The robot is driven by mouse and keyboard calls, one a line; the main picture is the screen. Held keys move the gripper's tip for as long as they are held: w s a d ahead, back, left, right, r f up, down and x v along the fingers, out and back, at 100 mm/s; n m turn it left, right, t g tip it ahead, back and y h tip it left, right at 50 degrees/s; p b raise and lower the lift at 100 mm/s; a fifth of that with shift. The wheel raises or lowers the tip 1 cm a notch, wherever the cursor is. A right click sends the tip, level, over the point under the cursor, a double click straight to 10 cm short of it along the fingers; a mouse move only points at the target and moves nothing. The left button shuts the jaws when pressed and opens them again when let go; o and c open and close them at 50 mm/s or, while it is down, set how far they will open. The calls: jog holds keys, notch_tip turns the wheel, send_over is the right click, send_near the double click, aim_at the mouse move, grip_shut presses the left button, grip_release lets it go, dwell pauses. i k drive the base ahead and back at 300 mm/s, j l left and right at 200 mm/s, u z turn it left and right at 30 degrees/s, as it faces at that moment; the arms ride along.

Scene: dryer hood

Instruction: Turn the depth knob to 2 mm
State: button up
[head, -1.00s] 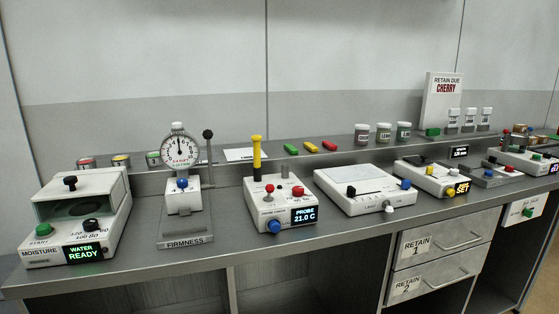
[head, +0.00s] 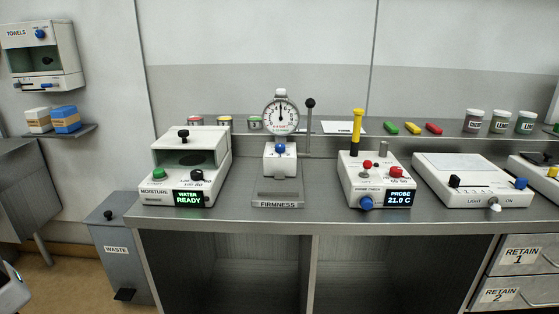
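I cannot make out a label for the depth knob. The white probe unit (head: 350,181) stands on the counter right of centre. It has a blue knob (head: 366,203) low on its front, a red knob (head: 396,171) at the right with small markings beneath it, and a smaller red knob or button (head: 367,164). Its display (head: 399,198) reads PROBE 21.0 C. The markings are too small to read a setting. My gripper is not in view.
The firmness stand (head: 278,200), with dial and lever, is left of the probe unit. The moisture unit (head: 150,192) is further left, the light box (head: 500,204) to the right. A waste bin (head: 118,265) stands left of the counter (head: 235,212). A narrow counter strip is clear in front.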

aim_at(280, 148)
jog(key=j+z, duration=0.15)
jog(key=z, duration=0.25)
jog(key=j+z, duration=0.2)
jog(key=z, duration=0.25)
jog(key=j+z, duration=0.25)
jog(key=j, duration=0.25)
jog(key=k+j+z, duration=0.1)
jog(key=j+z, duration=0.15)
jog(key=j, duration=0.25)
jog(key=k+j, duration=0.1)
jog(key=j, duration=0.35)
jog(key=k+j+z, duration=0.1)
jog(key=j, duration=0.4)
jog(key=k+j, duration=0.1)
jog(key=j, duration=0.35)
jog(key=k+j, duration=0.15)
jog(key=j, duration=0.3)
jog(key=i, duration=1)
jog(key=l+z, duration=0.05)
